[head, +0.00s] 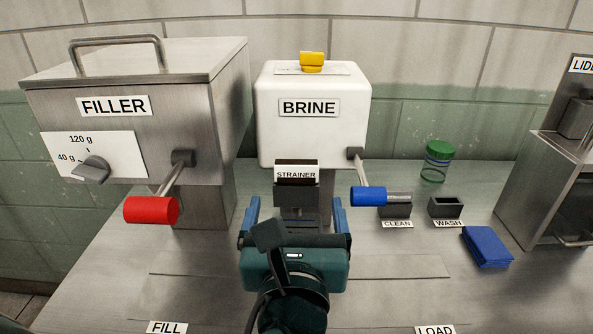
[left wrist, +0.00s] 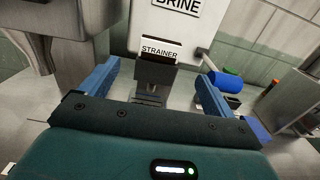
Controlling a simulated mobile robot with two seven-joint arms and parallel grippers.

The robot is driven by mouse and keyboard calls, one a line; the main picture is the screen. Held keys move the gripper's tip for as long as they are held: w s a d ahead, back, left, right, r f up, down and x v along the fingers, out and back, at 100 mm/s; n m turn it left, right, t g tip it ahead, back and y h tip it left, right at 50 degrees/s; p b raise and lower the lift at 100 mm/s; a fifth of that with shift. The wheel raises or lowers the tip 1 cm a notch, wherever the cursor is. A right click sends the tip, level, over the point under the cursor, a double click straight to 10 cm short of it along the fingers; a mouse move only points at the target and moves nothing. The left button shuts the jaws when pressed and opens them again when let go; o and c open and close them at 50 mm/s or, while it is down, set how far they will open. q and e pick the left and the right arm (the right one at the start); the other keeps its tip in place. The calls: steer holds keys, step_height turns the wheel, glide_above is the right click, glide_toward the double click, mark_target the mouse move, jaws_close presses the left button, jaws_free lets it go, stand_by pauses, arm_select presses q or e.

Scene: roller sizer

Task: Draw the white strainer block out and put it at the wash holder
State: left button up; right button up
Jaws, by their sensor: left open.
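The strainer (head: 296,172) sits in a dark slot at the lower front of the white BRINE machine (head: 312,135). Its white face with the STRAINER label also shows in the left wrist view (left wrist: 161,49); the rest of the block is hidden. My left gripper (head: 296,212) is open, its blue fingers spread on either side below the strainer and apart from it. In the left wrist view the gap between the fingers (left wrist: 157,88) is empty. The dark wash holder (head: 446,207) stands at the right with its WASH label in front and looks empty. My right gripper is out of view.
A clean holder (head: 396,211) with a grey piece in it stands beside the blue lever handle (head: 368,196). A red handle (head: 151,210) juts from the FILLER. The front table is mostly clear.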

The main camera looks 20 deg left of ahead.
mark_target(296, 175)
arm_select(q)
steer(key=x, duration=1.1)
steer(key=shift+w+a+p, duration=0.15)
steer(key=shift+w+p, duration=0.1)
steer(key=shift+p, duration=0.05)
steer(key=shift+c, duration=0.4)
steer(key=c, duration=1)
step_height(296, 175, up, 10)
steer(key=shift+p, duration=0.85)
